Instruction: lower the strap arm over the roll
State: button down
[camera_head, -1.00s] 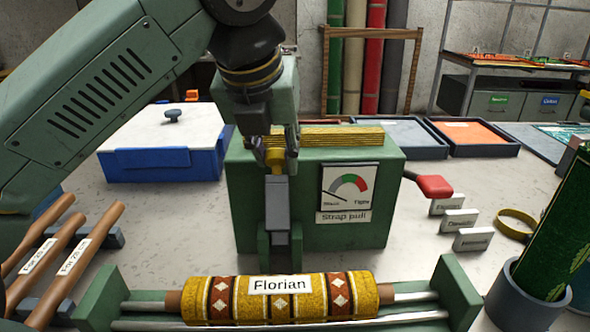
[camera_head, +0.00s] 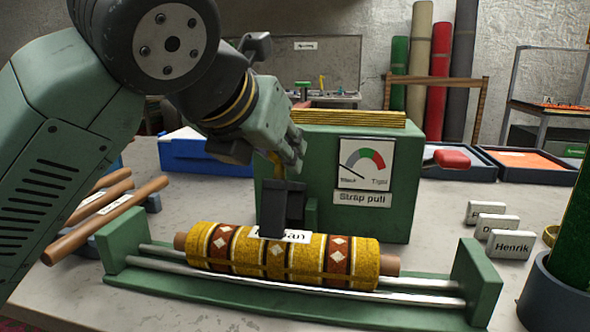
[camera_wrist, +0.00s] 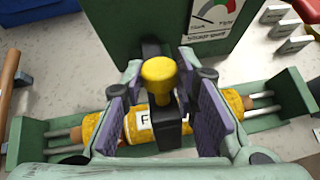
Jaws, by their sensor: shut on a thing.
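The rolled yellow and brown patterned rug (camera_head: 335,258) lies across two metal rails of the green cradle (camera_head: 480,280). The dark strap arm (camera_head: 272,208) now leans from the green strap-pull box (camera_head: 385,205) to above the roll, hiding part of its name label (camera_head: 297,236). I cannot tell whether it touches the roll. My gripper (camera_head: 285,160) is shut on the strap arm's yellow knob (camera_wrist: 158,72), which shows between the purple finger pads in the wrist view. The dial (camera_head: 366,163) has its needle at the slack end.
Wooden rollers (camera_head: 105,220) lie at the left of the cradle. Name tags (camera_head: 512,244) and a dark round pot (camera_head: 553,300) stand at the right. A blue box (camera_head: 190,155) is behind.

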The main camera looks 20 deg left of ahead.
aim_at(271, 194)
jog(key=s+f+t+b, duration=0.1)
jog(key=b, duration=0.1)
jog(key=s+f+t+b, duration=0.1)
jog(key=f+b, duration=0.1)
jog(key=b, duration=0.1)
jog(key=s+f+t+b, duration=0.1)
jog(key=b, duration=0.1)
jog(key=shift+s+d+f+b, duration=0.25)
jog(key=shift+f+b, duration=0.05)
jog(key=shift+f, duration=0.05)
jog(key=s+f+t+b, duration=0.1)
jog(key=b, duration=0.1)
jog(key=f+t+b, duration=0.1)
jog(key=b, duration=0.2)
jog(key=shift+s+d+m+y, duration=0.2)
jog(key=shift+s+m+y, duration=0.1)
jog(key=shift+s+y, duration=0.1)
jog(key=c, duration=1.3)
grip_release()
jog(key=shift+r, duration=0.1)
notch_tip(271, 194, up, 10)
